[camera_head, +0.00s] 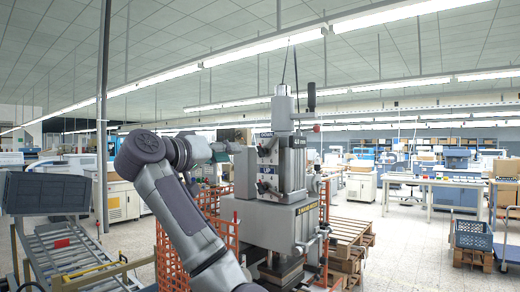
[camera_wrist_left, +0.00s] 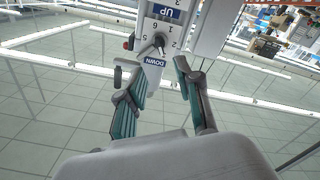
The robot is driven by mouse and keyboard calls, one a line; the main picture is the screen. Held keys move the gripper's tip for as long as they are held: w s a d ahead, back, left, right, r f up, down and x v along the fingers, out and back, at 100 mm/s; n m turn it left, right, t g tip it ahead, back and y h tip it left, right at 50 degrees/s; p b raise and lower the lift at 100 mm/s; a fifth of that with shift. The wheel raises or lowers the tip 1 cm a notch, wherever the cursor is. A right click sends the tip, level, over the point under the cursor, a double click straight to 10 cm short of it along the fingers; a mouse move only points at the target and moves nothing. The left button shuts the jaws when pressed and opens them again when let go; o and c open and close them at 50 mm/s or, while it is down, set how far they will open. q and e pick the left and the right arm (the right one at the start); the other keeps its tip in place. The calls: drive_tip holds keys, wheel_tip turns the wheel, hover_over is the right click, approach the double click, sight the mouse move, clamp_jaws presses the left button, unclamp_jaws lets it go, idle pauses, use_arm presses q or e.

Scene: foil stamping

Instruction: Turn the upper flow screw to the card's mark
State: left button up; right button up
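The foil stamping press (camera_head: 285,215) stands in the middle of the head view. Its front has two dark screws, the upper flow screw (camera_head: 263,152) below a blue DOWN label and a lower one (camera_head: 262,187) below an UP label. In the left wrist view, which is upside down, the upper screw (camera_wrist_left: 158,40) sits on a white numbered dial just beyond the fingers. My left gripper (camera_head: 228,148) is at the left of the screw. In the wrist view this gripper (camera_wrist_left: 156,72) is open and empty, its fingertips apart from the screw. I cannot make out the card or its mark.
Orange mesh fencing (camera_head: 170,258) stands at the left of the press, and wooden pallets (camera_head: 350,230) at its right. A roller conveyor (camera_head: 75,255) is at the lower left. A blue crate (camera_head: 473,235) stands at the right, with open floor before it.

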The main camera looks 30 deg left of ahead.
sight(258, 152)
use_arm(q)
drive_tip(key=w+p, duration=0.1)
drive_tip(key=w, duration=0.2)
drive_tip(key=w+p, duration=0.2)
drive_tip(key=w, duration=0.2)
drive_tip(key=w+d+p, duration=0.1)
drive_tip(key=w+p, duration=0.1)
drive_tip(key=w, duration=0.2)
drive_tip(key=shift+w, duration=0.1)
drive_tip(key=shift+c, duration=0.5)
clamp_jaws()
